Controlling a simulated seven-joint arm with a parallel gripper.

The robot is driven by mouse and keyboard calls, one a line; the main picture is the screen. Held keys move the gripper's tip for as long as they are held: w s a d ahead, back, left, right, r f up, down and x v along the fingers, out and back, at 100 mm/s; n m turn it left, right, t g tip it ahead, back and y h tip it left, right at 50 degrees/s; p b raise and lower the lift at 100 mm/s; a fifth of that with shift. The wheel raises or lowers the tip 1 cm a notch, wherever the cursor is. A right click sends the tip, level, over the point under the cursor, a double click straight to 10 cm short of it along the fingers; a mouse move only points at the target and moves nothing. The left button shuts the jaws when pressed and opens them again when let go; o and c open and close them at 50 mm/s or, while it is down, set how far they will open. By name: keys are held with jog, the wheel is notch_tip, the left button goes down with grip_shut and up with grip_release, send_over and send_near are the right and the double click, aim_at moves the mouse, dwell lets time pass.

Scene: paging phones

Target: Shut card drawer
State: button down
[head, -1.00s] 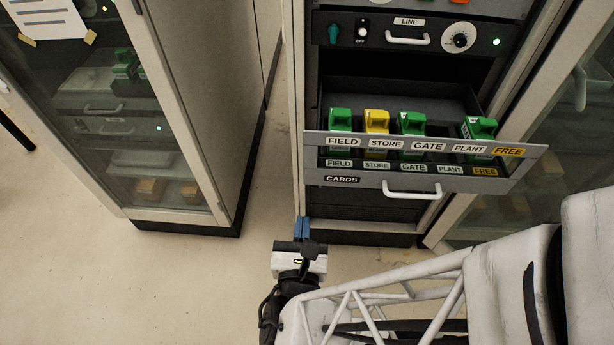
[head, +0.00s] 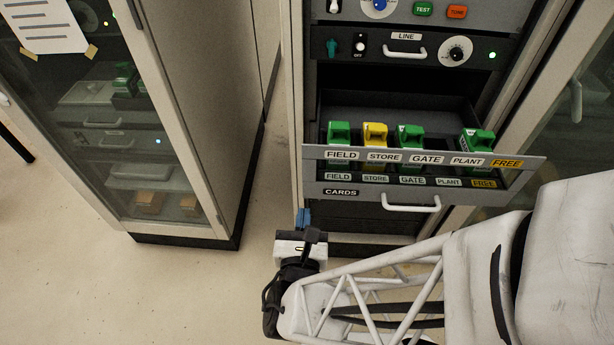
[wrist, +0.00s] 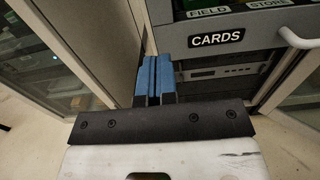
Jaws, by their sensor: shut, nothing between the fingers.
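The card drawer (head: 325,193) is pulled out of the rack on the right in the head view. It has a white handle (head: 411,205) and a CARDS label. Several cards stand in it: green ones (head: 340,132) and a yellow one (head: 375,133), behind labels FIELD, STORE, GATE, PLANT and FREE. My gripper (head: 304,218), with blue fingertips, is shut and empty, below the drawer's left front corner. In the wrist view the blue fingers (wrist: 154,78) are together, left of the CARDS label on the drawer front (wrist: 250,35); the handle (wrist: 298,40) is at the right edge.
Above the drawer is the LINE panel (head: 385,50) with a handle and knob. An open glass door (head: 580,150) stands to the right of the rack. A second glass-fronted cabinet (head: 200,130) stands at left. The floor (head: 120,290) at front left is clear.

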aim_at(307, 183)
jog(key=shift+w, duration=3.35)
jog(key=shift+w, duration=0.15)
jog(key=w, duration=2.4)
jog(key=shift+s, duration=0.15)
jog(key=s, duration=1.3)
jog(key=shift+s, duration=0.4)
